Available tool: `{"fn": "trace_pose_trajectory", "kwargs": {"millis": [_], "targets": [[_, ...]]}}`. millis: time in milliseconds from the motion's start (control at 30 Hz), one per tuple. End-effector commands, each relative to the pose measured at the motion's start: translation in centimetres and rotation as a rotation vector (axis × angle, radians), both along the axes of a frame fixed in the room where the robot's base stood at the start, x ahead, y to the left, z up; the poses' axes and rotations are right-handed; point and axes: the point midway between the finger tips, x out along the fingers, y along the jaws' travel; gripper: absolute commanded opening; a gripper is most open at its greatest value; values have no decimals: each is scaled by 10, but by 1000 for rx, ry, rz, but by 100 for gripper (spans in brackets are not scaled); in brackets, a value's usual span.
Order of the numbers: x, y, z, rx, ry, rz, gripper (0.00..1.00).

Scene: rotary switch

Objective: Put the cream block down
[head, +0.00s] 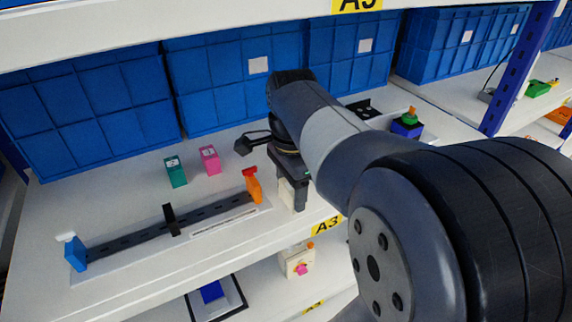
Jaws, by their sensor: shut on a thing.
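My gripper (292,204) points down over the right part of the white shelf (120,205), close to its front edge. It is shut on the cream block (286,193), which shows as a pale patch between the dark fingers. The fingers hide much of the block. I cannot tell whether the block touches the shelf.
A dark rail (130,243) with a black slider (170,219) lies to the left, between a blue block (75,255) and an orange block (254,190). Green (175,172) and pink (210,160) blocks stand behind it. Blue bins (85,105) line the back.

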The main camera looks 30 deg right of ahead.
Motion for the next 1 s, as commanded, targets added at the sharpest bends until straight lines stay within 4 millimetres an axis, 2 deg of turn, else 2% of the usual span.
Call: {"fn": "trace_pose_trajectory", "kwargs": {"millis": [33, 200, 500, 600, 700, 1000], "targets": [[9, -10, 1, 1, 2, -5, 31], [30, -31, 1, 0, 1, -2, 31], [46, -48, -3, 1, 2, 0, 31], [45, -46, -22, 2, 4, 1, 31], [45, -46, -32, 1, 2, 1, 31], [45, -46, -36, 0, -1, 1, 31]]}}
